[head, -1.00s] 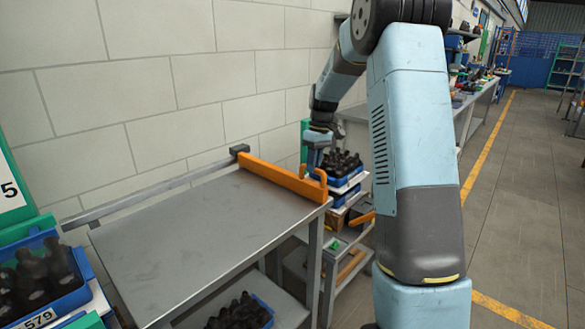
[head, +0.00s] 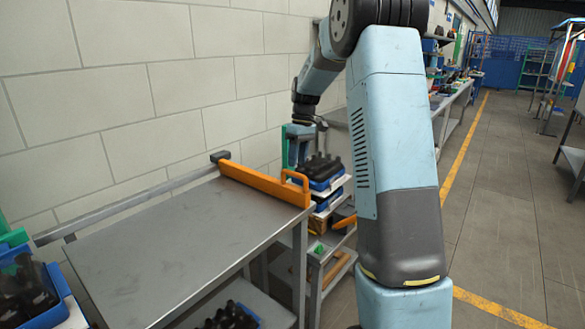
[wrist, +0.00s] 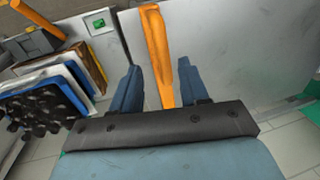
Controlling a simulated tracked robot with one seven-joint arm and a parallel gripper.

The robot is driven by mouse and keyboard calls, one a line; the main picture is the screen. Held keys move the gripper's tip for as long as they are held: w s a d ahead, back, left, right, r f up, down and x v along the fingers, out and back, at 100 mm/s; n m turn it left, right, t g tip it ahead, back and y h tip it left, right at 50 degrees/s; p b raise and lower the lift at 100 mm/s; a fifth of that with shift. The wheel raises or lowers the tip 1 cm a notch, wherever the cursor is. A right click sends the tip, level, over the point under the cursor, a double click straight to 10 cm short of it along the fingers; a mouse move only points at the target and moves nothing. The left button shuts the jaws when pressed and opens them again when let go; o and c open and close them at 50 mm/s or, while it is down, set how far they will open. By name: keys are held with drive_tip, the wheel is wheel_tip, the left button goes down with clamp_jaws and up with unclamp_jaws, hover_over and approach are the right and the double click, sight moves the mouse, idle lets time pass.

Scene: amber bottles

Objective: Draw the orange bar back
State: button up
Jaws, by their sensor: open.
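The orange bar (head: 262,184) lies across the far end of the grey metal table (head: 170,255), with a raised loop handle at its right end. A dark block on the rail is at its left end. My gripper (head: 297,160) points down just behind the handle end in the head view; its fingertips are hard to make out there. In the wrist view, my gripper (wrist: 160,85) is open, and a stretch of orange bar (wrist: 156,50) shows between the two blue fingers, apart from both. I cannot tell the height gap between them.
A rail (head: 130,205) runs along the table's wall side. Beyond the table, a blue crate of dark bottles (head: 322,172) sits on a cart near my gripper; it shows at left in the wrist view (wrist: 35,110). Another blue crate (head: 65,290) stands at left. The tabletop is clear.

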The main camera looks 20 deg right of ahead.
wheel_tip(320, 180, up, 10)
drive_tip(key=w+d, duration=0.1)
drive_tip(key=shift+d, duration=0.35)
drive_tip(key=s+a+r+m+t+h, duration=0.1)
drive_tip(key=s+a+r+m+t, duration=0.15)
drive_tip(key=s, duration=0.75)
drive_tip(key=s+a+r+m+t, duration=0.1)
drive_tip(key=s+a+r, duration=0.3)
drive_tip(key=s, duration=0.6)
drive_tip(key=s+a+f+m+t, duration=0.1)
drive_tip(key=s+f, duration=0.2)
drive_tip(key=s, duration=0.6)
drive_tip(key=s+a+f+m+t, duration=0.2)
drive_tip(key=s+f, duration=0.1)
drive_tip(key=s, duration=0.6)
drive_tip(key=shift+s+h, duration=0.4)
